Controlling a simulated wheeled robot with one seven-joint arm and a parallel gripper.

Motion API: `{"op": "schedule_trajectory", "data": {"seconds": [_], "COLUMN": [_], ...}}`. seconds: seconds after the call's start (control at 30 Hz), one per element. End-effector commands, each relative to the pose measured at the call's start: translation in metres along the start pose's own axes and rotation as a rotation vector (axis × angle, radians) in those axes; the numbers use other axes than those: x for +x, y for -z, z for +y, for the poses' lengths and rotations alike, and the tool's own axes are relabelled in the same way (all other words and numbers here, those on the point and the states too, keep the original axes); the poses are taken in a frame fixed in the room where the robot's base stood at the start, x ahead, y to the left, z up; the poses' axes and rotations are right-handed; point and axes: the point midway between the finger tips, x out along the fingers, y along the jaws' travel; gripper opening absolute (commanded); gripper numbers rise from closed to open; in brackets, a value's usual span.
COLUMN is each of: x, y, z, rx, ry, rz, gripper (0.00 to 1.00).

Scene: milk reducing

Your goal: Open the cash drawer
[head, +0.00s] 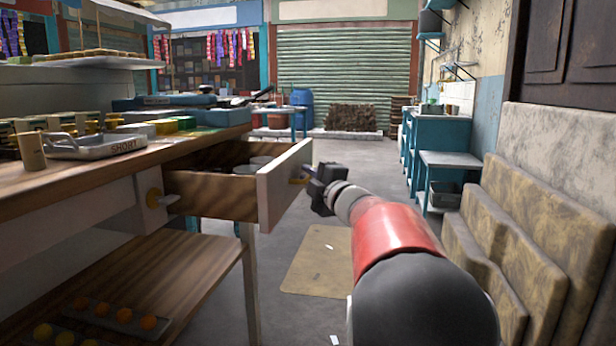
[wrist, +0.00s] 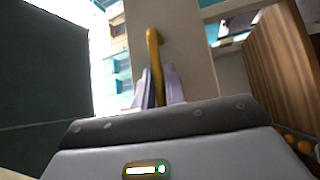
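The drawer (head: 215,194) stands well out from the wooden counter in the head view, with round items partly visible inside. Its pale front panel (head: 285,185) faces my gripper (head: 318,182). In the wrist view, the same front panel (wrist: 185,50) carries a curved brass handle (wrist: 154,55). The pale fingers of my gripper (wrist: 159,88) lie close on both sides of this handle and appear shut on it. The handle is hidden by the panel and gripper in the head view.
A metal tray (head: 100,145) lies on the counter. Stone slabs (head: 545,170) lean at the right. The floor beyond my arm is mostly clear, with a tan mat (head: 318,262).

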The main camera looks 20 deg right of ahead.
Motion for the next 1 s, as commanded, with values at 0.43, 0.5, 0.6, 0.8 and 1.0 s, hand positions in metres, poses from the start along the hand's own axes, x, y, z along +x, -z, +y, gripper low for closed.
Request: {"op": "schedule_trajectory", "data": {"seconds": [0.43, 0.5, 0.6, 0.8, 1.0], "x": [-0.002, -0.007, -0.022, -0.057, -0.076], "y": [0.0, 0.0, -0.001, 0.0, 0.0], "z": [0.0, 0.001, 0.001, 0.0, 0.0], "rx": [0.0, 0.001, 0.002, 0.001, 0.001], "ry": [-0.001, -0.002, -0.003, -0.002, 0.0], "rz": [0.0, -0.001, -0.003, -0.001, -0.001], "gripper": [0.33, 0.33, 0.33, 0.33, 0.33]}}
